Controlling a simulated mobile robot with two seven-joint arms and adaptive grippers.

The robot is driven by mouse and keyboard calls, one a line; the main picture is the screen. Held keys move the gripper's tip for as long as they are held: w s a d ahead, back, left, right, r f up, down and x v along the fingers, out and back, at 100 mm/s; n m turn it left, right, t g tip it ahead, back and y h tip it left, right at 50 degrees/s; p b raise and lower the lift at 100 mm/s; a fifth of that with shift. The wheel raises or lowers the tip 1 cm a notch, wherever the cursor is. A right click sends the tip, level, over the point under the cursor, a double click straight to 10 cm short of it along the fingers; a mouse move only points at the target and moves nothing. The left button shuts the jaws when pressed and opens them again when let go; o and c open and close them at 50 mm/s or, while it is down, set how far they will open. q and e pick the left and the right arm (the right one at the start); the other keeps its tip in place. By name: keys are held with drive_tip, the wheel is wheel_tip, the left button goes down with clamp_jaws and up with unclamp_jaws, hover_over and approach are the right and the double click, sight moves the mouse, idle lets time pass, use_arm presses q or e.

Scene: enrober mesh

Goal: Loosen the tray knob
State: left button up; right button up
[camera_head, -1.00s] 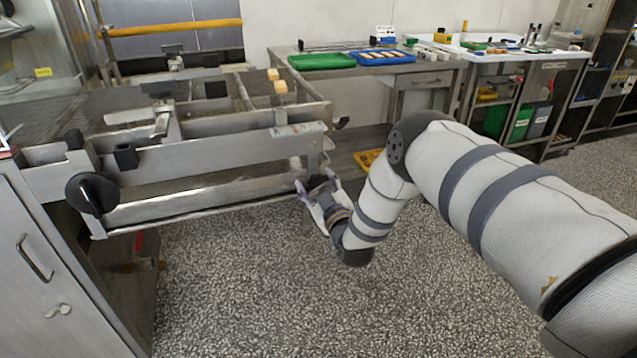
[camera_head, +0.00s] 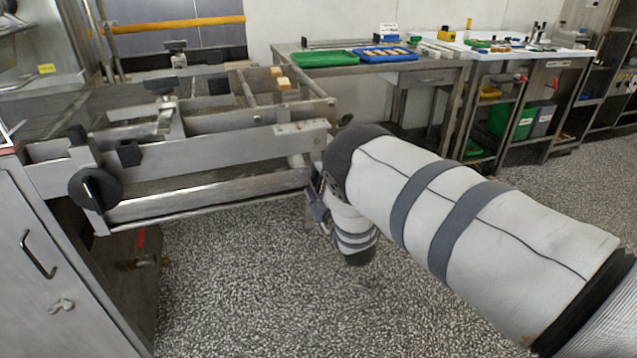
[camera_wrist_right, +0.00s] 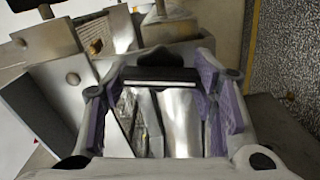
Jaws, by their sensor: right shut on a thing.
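My right gripper (camera_head: 319,206) is at the right end of the steel machine frame, low beside its front rail (camera_head: 210,192). My forearm hides most of it in the head view. In the right wrist view the gripper (camera_wrist_right: 162,84) has its purple-padded fingers on both sides of a black, bar-shaped knob (camera_wrist_right: 160,75), and it is shut on it. Bright metal shows below the knob. The knob itself is hidden in the head view, and whether it has turned cannot be told. My left gripper is not in view.
Behind stands a steel table with a green tray (camera_head: 323,58) and a blue tray (camera_head: 387,54). The speckled floor (camera_head: 250,290) in front is clear.

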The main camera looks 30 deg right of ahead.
drive_tip(key=shift+n, duration=1)
drive_tip(key=o, duration=1.2)
drive_tip(key=shift+c, duration=0.2)
drive_tip(key=shift+s, duration=0.1)
drive_tip(key=v, duration=1.2)
drive_tip(key=shift+f, duration=0.1)
